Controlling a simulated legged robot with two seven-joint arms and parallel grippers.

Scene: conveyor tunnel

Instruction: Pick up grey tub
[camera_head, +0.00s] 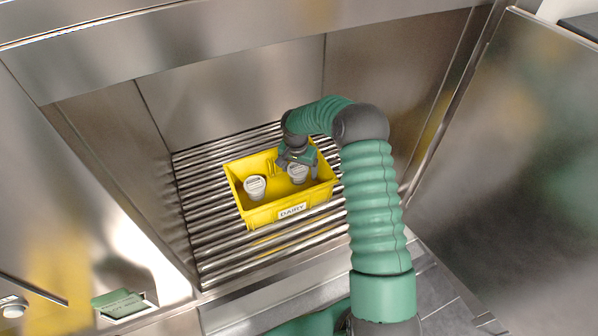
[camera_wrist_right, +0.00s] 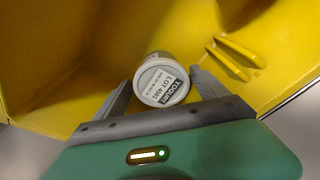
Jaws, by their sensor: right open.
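Two pale grey tubs stand in a yellow bin (camera_head: 262,213) labelled DAIRY. One tub (camera_head: 255,188) is at the left of the bin, apart from my gripper. The other tub (camera_head: 298,174) is at the right, under my right gripper (camera_head: 297,163), which partly covers it. In the right wrist view, a tub with a YOGURT lid label (camera_wrist_right: 163,84) lies between the two grey fingers of my right gripper (camera_wrist_right: 161,76). The fingers are spread, one on each side. I cannot tell if either touches the tub. My left gripper is not in view.
The bin rests on metal rollers (camera_head: 228,262) inside a steel tunnel, with its walls close around the rollers. Two yellow prongs (camera_wrist_right: 235,55) show in the bin beside the tub. Bare rollers lie in front of the bin.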

